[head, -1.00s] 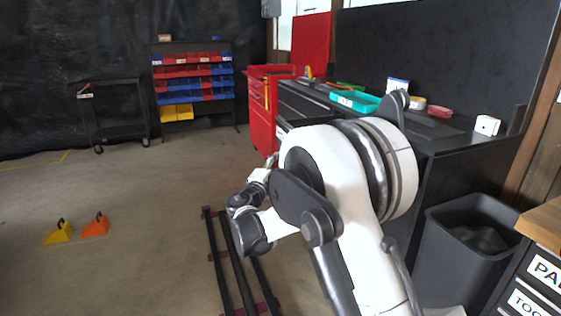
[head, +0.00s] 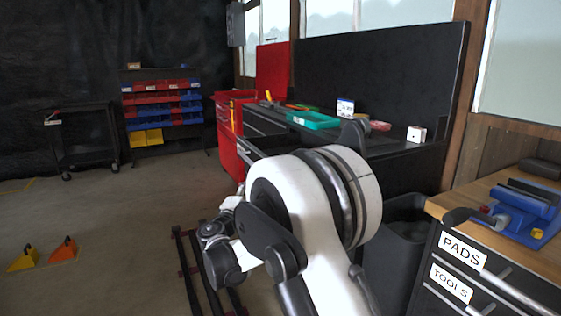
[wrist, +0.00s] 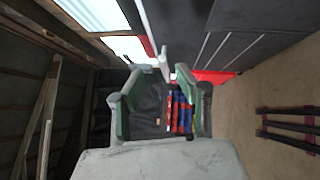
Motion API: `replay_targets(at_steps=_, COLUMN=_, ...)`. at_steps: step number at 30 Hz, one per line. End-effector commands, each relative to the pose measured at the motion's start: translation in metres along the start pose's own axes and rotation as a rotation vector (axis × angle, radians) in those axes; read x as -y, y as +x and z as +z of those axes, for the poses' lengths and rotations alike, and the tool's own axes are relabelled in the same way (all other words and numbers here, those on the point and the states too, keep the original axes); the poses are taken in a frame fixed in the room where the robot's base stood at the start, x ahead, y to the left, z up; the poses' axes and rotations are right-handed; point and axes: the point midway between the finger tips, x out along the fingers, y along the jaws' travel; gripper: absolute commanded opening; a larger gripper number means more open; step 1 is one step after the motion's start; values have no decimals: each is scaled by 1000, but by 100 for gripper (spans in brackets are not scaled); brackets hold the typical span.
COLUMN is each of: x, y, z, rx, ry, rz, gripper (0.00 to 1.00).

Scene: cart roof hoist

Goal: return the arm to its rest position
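My arm (head: 296,205) is folded in front of the head camera, with its white upper link raised and the dark wrist joints low on the left. My gripper (wrist: 163,72) shows in the wrist view with its two green-and-grey fingers apart. Nothing is seen between the fingers; they are open and empty. In the head view the gripper is mostly hidden by my arm and cannot be made out clearly. The wrist view is turned on its side and looks past the fingers to the red and blue bin rack (wrist: 180,112).
A black workbench with a teal tray (head: 313,119) stands behind my arm. A grey bin (head: 397,240) and a drawer bench with a blue vise (head: 525,207) are close on the right. Dark floor rails (head: 190,270) lie at lower left. Orange (head: 62,250) and yellow wedges (head: 23,260) sit left.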

Motion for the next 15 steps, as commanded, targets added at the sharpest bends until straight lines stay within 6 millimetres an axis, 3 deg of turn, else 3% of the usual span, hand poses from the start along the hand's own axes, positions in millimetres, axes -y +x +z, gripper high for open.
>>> replay_targets(at_steps=11, x=-37, y=13, z=81, rx=66, ry=113, rz=-142, gripper=33)
replay_targets(at_steps=15, x=-53, y=12, z=125, rx=103, ry=180, rz=-220, gripper=33)
